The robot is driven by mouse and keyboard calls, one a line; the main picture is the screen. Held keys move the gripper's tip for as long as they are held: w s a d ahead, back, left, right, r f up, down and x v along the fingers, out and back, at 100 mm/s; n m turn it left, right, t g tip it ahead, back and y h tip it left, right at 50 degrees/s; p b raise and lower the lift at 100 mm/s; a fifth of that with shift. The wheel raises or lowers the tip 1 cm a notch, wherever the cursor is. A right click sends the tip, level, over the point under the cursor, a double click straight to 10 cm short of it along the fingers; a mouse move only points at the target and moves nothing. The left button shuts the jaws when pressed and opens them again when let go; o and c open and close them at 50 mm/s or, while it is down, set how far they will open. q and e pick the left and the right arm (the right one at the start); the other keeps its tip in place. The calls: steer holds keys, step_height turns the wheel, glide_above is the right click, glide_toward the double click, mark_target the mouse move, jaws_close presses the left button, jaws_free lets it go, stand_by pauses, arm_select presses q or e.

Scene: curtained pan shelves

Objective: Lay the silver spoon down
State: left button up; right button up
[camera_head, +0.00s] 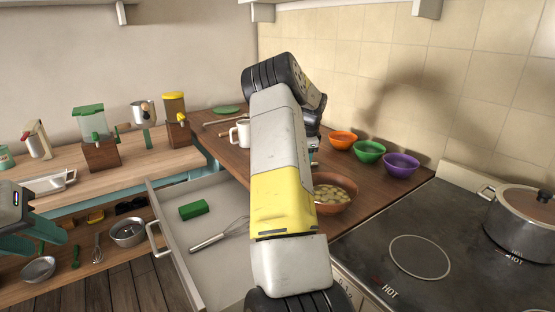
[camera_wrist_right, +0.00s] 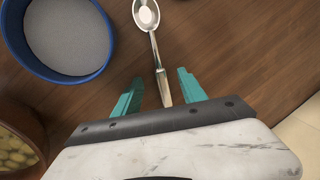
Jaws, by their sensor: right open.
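In the right wrist view the silver spoon (camera_wrist_right: 155,45) shows with its bowl at the top edge, over the brown wooden counter. Its handle runs down between the two teal fingers of my right gripper (camera_wrist_right: 159,88). The fingers stand apart, with gaps on both sides of the handle. In the head view my right arm hides the right gripper and the spoon. My left gripper (camera_head: 35,238) is at the left edge of the head view, its teal fingers apart with nothing seen between them.
A blue-rimmed bowl (camera_wrist_right: 62,75) stands left of the spoon. Orange (camera_head: 343,139), green (camera_head: 369,151) and purple (camera_head: 401,165) bowls line the back of the counter. An open drawer (camera_head: 170,228) holds a whisk (camera_head: 222,236) and a green block (camera_head: 194,209). The stove (camera_head: 375,246) carries a pot (camera_head: 523,217).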

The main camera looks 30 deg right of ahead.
steer(key=shift+r, duration=0.1)
steer(key=v, duration=0.7)
steer(key=shift+r, duration=0.3)
steer(key=shift+s, duration=0.1)
stand_by(0.4)
